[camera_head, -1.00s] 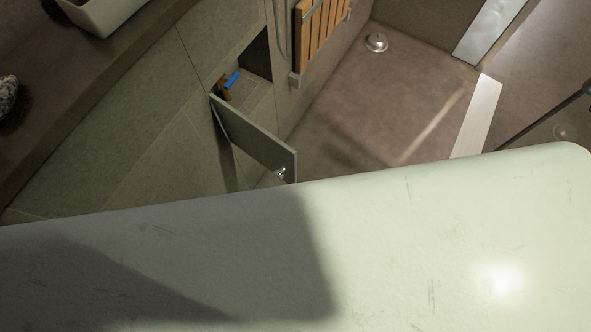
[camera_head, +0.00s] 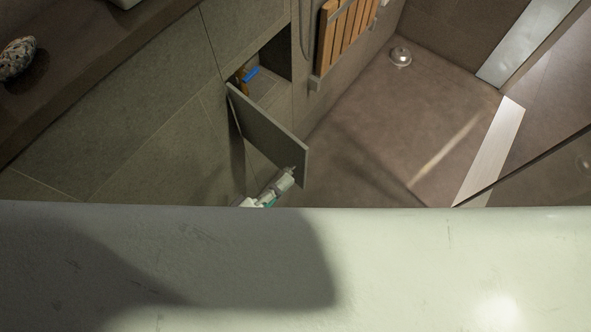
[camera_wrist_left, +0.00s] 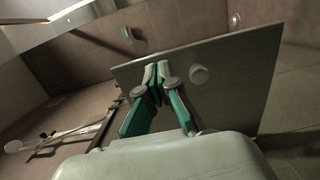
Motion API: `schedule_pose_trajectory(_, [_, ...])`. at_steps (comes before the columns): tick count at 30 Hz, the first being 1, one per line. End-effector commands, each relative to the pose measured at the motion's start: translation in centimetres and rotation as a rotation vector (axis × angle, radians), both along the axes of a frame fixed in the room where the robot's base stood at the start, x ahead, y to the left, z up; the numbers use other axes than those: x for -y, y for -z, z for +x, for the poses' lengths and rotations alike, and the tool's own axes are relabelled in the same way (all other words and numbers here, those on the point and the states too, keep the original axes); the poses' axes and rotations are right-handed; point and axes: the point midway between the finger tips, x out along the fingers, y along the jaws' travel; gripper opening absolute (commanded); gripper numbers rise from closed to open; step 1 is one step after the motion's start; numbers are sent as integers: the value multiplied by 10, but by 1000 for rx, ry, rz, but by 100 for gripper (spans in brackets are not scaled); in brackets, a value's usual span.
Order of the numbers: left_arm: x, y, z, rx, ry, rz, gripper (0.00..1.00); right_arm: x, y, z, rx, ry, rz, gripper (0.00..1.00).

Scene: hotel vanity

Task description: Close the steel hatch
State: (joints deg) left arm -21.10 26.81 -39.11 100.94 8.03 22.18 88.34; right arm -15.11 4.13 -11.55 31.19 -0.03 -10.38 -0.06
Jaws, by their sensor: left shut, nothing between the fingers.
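The steel hatch (camera_head: 268,135) is a flat grey panel standing open, swung out from a recess in the tiled wall. My left gripper (camera_head: 289,172) is at the lower outer end of the hatch, its fingers shut and empty. In the left wrist view the gripper (camera_wrist_left: 157,72) has its fingertips together in front of the hatch panel (camera_wrist_left: 232,72). Whether they touch the panel I cannot tell. A round pale knob (camera_wrist_left: 199,75) is on the panel, right of the fingers. My right gripper is not in view.
The recess holds a blue item (camera_head: 252,71) and an orange-brown item (camera_head: 241,82). A slatted wooden panel (camera_head: 343,35) is on the wall beyond. A dark counter (camera_head: 75,70) runs along the left. The brown floor (camera_head: 400,115) right of the hatch is clear.

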Motion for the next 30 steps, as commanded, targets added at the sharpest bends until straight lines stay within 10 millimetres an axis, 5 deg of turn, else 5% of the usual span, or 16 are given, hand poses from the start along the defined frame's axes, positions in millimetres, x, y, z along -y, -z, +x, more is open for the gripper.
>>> schedule_pose_trajectory(9, [25, 1, 28, 1, -1, 0, 0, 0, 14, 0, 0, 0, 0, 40])
schedule_pose_trajectory(30, [38, -1, 34, -2, -56, -4, 0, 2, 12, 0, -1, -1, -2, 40])
